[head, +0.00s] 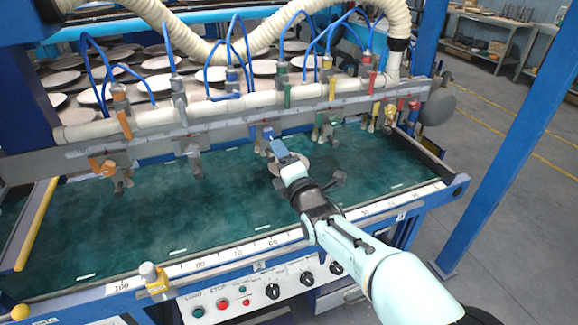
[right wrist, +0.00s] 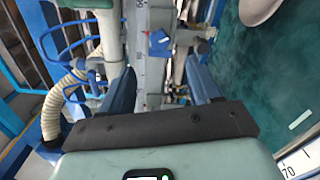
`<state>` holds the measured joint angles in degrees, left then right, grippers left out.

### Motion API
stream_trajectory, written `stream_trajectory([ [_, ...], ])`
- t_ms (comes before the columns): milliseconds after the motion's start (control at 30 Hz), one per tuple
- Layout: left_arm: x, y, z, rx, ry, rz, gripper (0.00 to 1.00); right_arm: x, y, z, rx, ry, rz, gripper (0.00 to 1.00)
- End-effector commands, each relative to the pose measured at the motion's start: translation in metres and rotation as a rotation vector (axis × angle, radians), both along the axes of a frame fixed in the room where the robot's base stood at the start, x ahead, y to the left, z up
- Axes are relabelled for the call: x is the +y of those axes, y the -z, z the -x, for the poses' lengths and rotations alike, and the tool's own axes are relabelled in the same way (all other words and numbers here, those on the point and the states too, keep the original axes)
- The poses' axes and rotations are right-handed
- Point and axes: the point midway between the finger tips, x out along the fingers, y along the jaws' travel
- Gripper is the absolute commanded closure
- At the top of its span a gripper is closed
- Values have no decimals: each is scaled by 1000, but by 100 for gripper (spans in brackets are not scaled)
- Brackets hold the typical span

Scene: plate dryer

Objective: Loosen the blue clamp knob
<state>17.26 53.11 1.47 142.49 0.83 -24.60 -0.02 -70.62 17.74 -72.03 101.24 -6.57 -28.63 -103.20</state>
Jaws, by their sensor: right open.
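The blue clamp knob (head: 268,132) is on the grey rail above the green bed, just beyond my right gripper (head: 276,142) in the head view. In the right wrist view the blue knob (right wrist: 159,42) shows ahead of my right gripper (right wrist: 160,68), roughly between its two blue fingers. The fingers are spread apart with nothing held between them. Whether either finger touches the knob cannot be told. My right arm reaches in from the lower right. My left gripper is not in view.
The grey rail (head: 60,160) carries other clamps, with an orange knob (head: 102,166), a green knob (head: 287,96) and a red knob (head: 413,105). Blue hoses and a cream duct (head: 185,40) hang above. A pale round plate (head: 290,164) is below my gripper. Much green bed (head: 130,225) is clear.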

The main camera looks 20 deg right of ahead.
Motion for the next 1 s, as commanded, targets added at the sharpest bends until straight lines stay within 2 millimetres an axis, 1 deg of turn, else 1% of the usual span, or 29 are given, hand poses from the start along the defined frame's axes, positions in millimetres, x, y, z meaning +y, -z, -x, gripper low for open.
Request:
stream_trajectory([
  [33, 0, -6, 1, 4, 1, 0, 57, 1, -4, 8, -1, -3, -6, 37],
  [100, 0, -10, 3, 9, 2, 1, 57, 1, -3, 17, 1, -4, -5, 37],
  [300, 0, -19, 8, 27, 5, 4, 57, 0, -3, 35, 0, -2, -2, 37],
  [500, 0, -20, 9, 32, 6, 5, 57, -1, 0, 39, 1, 0, 0, 37],
  [1000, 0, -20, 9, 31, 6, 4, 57, -1, 0, 39, 1, 0, 0, 37],
])
